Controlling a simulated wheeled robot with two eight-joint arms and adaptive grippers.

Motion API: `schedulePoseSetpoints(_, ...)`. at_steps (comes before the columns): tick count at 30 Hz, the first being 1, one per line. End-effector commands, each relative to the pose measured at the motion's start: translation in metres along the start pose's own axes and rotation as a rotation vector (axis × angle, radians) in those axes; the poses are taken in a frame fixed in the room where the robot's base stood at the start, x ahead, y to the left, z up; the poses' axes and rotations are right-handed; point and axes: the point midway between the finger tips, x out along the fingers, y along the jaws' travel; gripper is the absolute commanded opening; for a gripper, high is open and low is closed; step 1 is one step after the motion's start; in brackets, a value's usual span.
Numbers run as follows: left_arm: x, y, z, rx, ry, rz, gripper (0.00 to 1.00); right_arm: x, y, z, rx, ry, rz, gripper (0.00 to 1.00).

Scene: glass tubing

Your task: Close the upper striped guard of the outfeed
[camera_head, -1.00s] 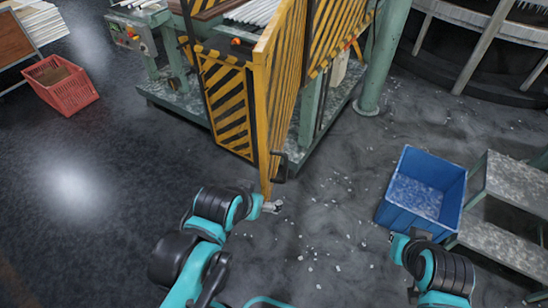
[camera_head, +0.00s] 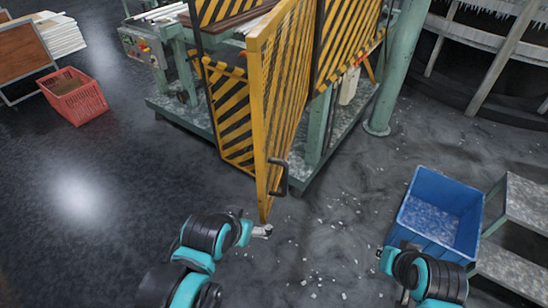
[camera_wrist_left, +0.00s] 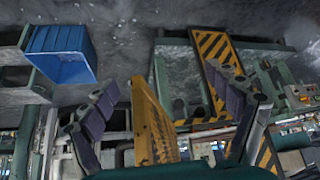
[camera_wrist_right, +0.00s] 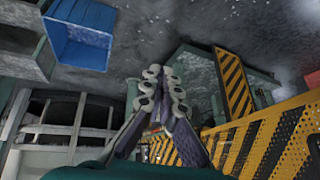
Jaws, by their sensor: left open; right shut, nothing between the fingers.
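A tall yellow-and-black striped guard panel (camera_head: 283,85) stands swung out from the green machine, its near edge toward me. A dark handle (camera_head: 282,180) sits low on its right side. It also shows in the left wrist view (camera_wrist_left: 152,122) and the right wrist view (camera_wrist_right: 285,140). My left gripper (camera_head: 263,231) is open by the panel's near lower corner; in the left wrist view the panel's edge appears between its spread fingers (camera_wrist_left: 178,88). I cannot tell whether they touch.
A smaller striped panel (camera_head: 230,112) hangs left of the tall one, and another striped panel (camera_head: 347,40) stands behind. A green post (camera_head: 390,85) rises to the right. A blue crate (camera_head: 425,235) and grey steps (camera_head: 525,205) stand right. A red crate (camera_head: 78,104) is far left.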

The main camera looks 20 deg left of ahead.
Motion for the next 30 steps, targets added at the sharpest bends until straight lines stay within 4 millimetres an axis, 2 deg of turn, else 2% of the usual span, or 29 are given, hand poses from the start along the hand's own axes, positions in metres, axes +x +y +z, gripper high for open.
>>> schedulePoseSetpoints(1,-0.011,0.000,-0.007,0.000,0.000,0.000,0.88,-0.010,-0.005,-0.008,0.040,-0.014,-0.012,0.00)
schedulePoseSetpoints(11,-0.058,0.000,-0.041,0.000,0.000,0.000,0.88,-0.050,-0.048,-0.040,0.415,-0.169,-0.106,0.00)
schedulePoseSetpoints(17,-0.112,0.000,-0.080,0.000,0.000,0.000,0.88,-0.100,-0.098,-0.080,0.800,-0.379,-0.166,0.00)
schedulePoseSetpoints(24,-0.179,0.000,-0.128,0.000,0.000,0.000,0.88,-0.166,-0.165,-0.131,1.282,-0.735,-0.153,0.00)
schedulePoseSetpoints(30,-0.207,0.000,-0.148,0.000,0.000,0.000,0.88,-0.196,-0.196,-0.154,1.498,-0.942,-0.090,0.00)
